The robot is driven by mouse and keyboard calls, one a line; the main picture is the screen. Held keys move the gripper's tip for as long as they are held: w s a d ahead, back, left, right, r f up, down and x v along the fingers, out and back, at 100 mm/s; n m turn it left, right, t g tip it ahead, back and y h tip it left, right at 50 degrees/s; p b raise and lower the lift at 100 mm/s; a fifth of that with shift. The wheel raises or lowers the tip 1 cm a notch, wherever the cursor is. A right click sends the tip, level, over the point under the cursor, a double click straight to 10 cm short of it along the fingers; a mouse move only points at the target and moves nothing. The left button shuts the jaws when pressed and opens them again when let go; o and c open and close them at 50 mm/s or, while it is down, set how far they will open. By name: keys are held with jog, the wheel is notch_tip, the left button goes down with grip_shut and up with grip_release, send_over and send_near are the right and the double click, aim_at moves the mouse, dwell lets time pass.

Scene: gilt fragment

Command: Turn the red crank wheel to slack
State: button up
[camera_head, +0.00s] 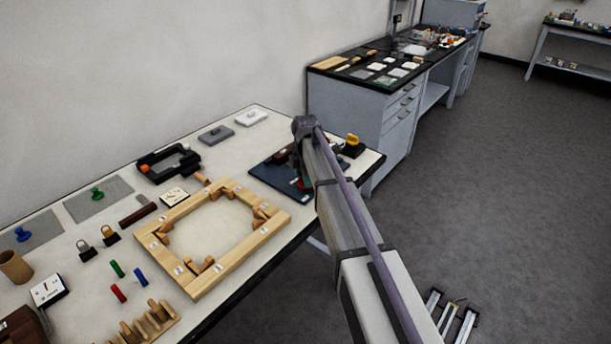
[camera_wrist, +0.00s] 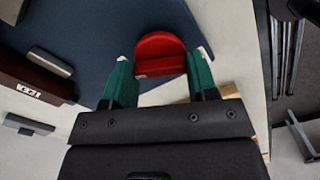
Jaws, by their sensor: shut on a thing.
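The red crank wheel (camera_wrist: 160,48) shows in the wrist view as a rounded red piece above a dark blue board (camera_wrist: 95,25). My gripper (camera_wrist: 160,66) has one green finger on each side of it and is shut on it. In the head view the board (camera_head: 266,173) lies at the right end of the table. There my arm covers most of the wheel, and only a small red patch (camera_head: 304,184) shows beside it. The wheel's angle and any slack mark cannot be made out.
A wooden frame (camera_head: 180,285) with small blocks lies on the table left of the board. A dark brown block (camera_wrist: 35,75) with a white label is near the fingers. A yellow-topped item (camera_head: 352,141) stands behind my arm. A grey cabinet bench (camera_head: 350,110) stands beyond.

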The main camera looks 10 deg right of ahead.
jog(key=n, duration=0.5)
dwell(0.5)
jog(key=o, duration=0.9)
jog(key=shift+o, duration=0.2)
notch_tip(320, 180, up, 11)
jog(key=p, duration=1.1)
jog(key=shift+f, duration=0.1)
